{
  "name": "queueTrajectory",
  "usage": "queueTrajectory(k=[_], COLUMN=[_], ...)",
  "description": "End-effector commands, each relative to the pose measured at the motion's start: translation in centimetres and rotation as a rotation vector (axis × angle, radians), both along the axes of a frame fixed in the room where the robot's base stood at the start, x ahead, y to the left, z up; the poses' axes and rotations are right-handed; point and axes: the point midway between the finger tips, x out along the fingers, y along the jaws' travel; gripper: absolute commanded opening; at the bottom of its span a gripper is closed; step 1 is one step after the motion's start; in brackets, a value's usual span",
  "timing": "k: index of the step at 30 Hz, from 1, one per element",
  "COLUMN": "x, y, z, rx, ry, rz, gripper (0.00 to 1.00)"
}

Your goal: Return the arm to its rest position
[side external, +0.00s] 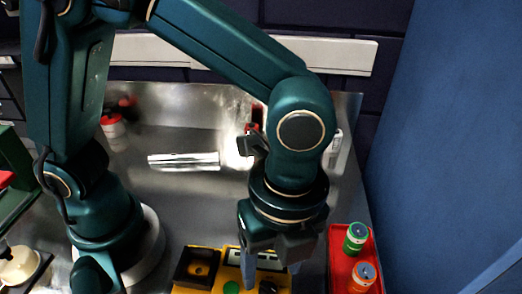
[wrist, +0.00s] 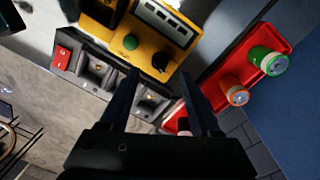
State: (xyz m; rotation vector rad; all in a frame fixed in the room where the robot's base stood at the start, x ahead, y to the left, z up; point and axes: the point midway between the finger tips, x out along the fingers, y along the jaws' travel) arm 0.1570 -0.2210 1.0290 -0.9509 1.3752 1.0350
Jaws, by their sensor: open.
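My gripper (side external: 270,262) points down over the yellow device at the front of the bench in the side external view. In the wrist view my gripper (wrist: 160,88) shows two dark fingers spread apart, with nothing between them. The yellow device (wrist: 145,38) has a green button, a black knob and a pale panel. It also shows in the side external view (side external: 215,287), partly hidden behind my gripper. My arm is bent over the bench, away from its base.
A red tray (side external: 340,262) at the right holds a green can (side external: 355,238) and an orange can (side external: 362,277). A dark block with sockets (wrist: 92,72) adjoins the yellow device. A silvery bar (side external: 184,161) lies on the metal bench. A blue wall (side external: 450,130) stands at the right.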

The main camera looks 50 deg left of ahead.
Motion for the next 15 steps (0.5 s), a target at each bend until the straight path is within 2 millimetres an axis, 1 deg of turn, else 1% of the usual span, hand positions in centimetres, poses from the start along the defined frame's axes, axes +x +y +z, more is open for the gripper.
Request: queueTrajectory(k=[3,11,13,15], x=[0.0,0.2,0.9,2.0], y=[0.0,0.1,0.4,1.1], z=[0.4,0.4,0.9,2.2], rx=[0.000,0.000,-0.014,-0.043], ry=[-0.001,-0.001,-0.015,-0.047], rz=[0.000,0.006,0.033,0.081], gripper=[0.64,0.64,0.64,0.64])
